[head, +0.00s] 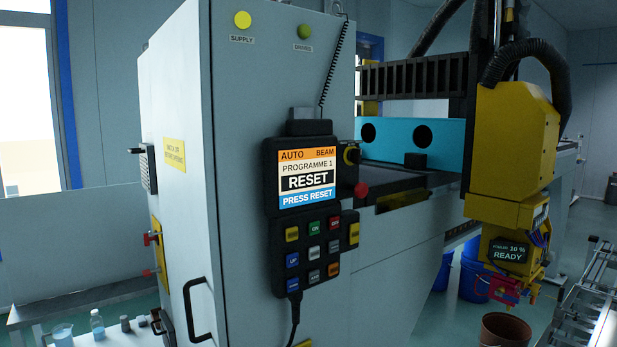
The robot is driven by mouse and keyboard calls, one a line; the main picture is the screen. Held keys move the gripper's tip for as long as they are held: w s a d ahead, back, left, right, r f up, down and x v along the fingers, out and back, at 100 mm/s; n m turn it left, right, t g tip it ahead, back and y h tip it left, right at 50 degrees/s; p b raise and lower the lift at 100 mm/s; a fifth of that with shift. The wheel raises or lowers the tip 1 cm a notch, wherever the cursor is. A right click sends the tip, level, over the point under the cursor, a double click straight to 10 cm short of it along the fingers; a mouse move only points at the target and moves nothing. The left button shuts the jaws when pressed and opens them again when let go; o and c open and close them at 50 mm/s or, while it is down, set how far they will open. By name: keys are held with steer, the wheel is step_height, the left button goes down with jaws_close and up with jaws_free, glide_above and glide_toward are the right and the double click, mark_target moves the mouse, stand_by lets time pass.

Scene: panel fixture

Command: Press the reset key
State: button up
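A dark handheld control pendant (270,185) hangs on the front of a grey cabinet. Its screen (307,178) reads AUTO, BEAM, PROGRAMME 1, RESET and PRESS RESET. Below the screen are several small keys in rows. A green key (314,228) reads ON, a blue key (292,260) reads UP, and a red key (334,222) is at the top right. Yellow keys (292,234), grey keys (314,254) and an orange key (333,270) also show. Most key labels are too small to read, so I cannot tell which is the reset key. My gripper is not in view.
The grey cabinet (235,130) has a black handle (192,310) and a lit yellow SUPPLY lamp (243,20). A red knob (361,189) is right of the screen. A yellow machine head (510,140) hangs at right, its display reading READY. A bench (75,305) stands lower left.

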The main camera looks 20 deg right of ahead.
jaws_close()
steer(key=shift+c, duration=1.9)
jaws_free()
